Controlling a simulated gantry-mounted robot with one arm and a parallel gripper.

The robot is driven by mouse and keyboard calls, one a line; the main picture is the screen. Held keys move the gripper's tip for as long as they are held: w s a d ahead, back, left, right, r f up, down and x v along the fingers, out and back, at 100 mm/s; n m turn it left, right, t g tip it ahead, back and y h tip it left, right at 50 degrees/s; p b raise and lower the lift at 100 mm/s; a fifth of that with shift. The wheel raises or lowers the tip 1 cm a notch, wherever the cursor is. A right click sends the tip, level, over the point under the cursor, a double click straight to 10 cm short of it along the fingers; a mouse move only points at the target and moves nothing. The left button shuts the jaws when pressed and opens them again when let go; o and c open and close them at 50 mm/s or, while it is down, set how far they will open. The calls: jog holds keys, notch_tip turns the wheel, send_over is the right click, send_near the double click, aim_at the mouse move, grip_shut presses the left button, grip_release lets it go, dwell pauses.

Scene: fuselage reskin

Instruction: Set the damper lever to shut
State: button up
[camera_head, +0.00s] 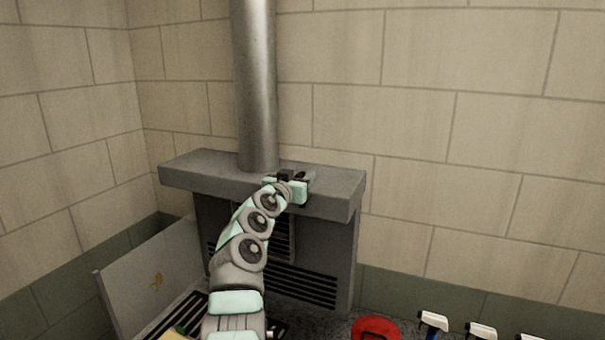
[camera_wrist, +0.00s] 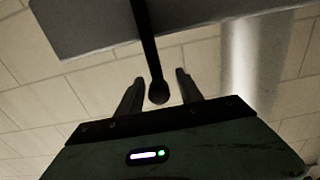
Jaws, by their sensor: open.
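The damper lever (camera_wrist: 147,40) shows in the wrist view as a thin dark rod with a round knob (camera_wrist: 158,93) at its end. The rod crosses the grey hood slab, and its knob lies between the two fingers of my gripper (camera_wrist: 159,78). The fingers stand apart, with a visible gap on each side of the knob. In the head view my gripper (camera_head: 292,178) is at the top front edge of the grey hood (camera_head: 205,168), right of the flue pipe (camera_head: 256,90). I cannot make out the lever there; my gripper and wrist cover that area.
Below the hood is a dark housing with slatted vents (camera_head: 305,283). A pale panel (camera_head: 155,275) stands at the lower left. A red object (camera_head: 375,328) and several white-topped bottles (camera_head: 433,321) are at the lower right. Block walls close off the back and left.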

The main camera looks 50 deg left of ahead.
jog(key=shift+w+a+f, duration=0.1)
jog(key=shift+w, duration=0.1)
jog(key=shift+c, duration=0.4)
grip_shut()
dwell(1.1)
